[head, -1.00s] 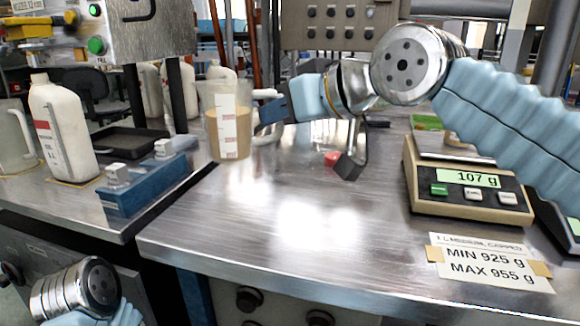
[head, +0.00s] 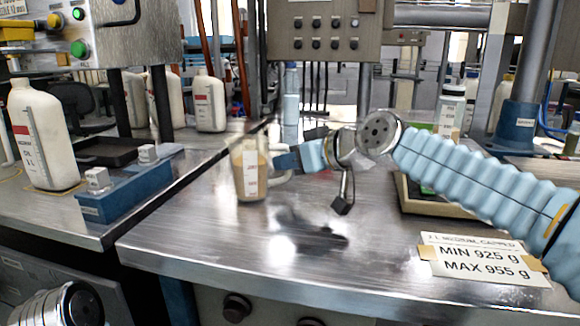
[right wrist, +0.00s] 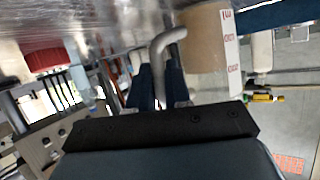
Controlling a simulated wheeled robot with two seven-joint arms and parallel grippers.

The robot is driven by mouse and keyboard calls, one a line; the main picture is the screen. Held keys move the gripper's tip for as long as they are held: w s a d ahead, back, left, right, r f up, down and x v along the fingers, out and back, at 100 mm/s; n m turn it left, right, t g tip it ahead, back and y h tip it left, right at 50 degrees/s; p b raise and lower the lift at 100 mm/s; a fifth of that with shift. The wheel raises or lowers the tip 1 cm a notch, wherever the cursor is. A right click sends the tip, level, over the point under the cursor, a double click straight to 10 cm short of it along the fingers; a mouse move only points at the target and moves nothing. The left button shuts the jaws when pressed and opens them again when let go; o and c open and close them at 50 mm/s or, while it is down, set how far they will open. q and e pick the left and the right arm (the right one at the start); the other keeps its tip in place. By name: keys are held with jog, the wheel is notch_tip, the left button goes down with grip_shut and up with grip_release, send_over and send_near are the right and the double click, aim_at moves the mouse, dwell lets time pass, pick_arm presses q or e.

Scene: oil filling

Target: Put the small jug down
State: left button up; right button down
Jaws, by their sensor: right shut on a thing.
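The small jug (head: 250,175) is a clear jug with a white label and tan liquid inside. It is upright at the left part of the steel table (head: 200,250). My right gripper (head: 286,160) is shut on its handle, from the right side. In the right wrist view, the jug (right wrist: 203,45) shows beyond the two dark blue fingers (right wrist: 162,88), with its grey handle (right wrist: 170,62) between them. I cannot tell whether the jug's base touches the table. My left gripper is out of view; only part of my left arm shows at the bottom left.
A scale (head: 425,205) stands right of centre, partly behind my right arm. A weight sign (head: 482,262) lies at the front right. A blue block stand (head: 125,190) and a white bottle (head: 45,135) stand on the left bench. The table's front middle is clear.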

jog(key=shift+f, duration=0.2)
jog(key=c, duration=1.1)
grip_release()
jog(key=shift+o, duration=0.2)
jog(key=shift+r, duration=0.2)
jog(key=shift+s+d, duration=0.25)
jog(key=shift+d, duration=0.05)
jog(key=v, duration=1.1)
jog(key=shift+r+b, duration=0.2)
jog(key=shift+b, duration=0.1)
jog(key=shift+s, duration=0.15)
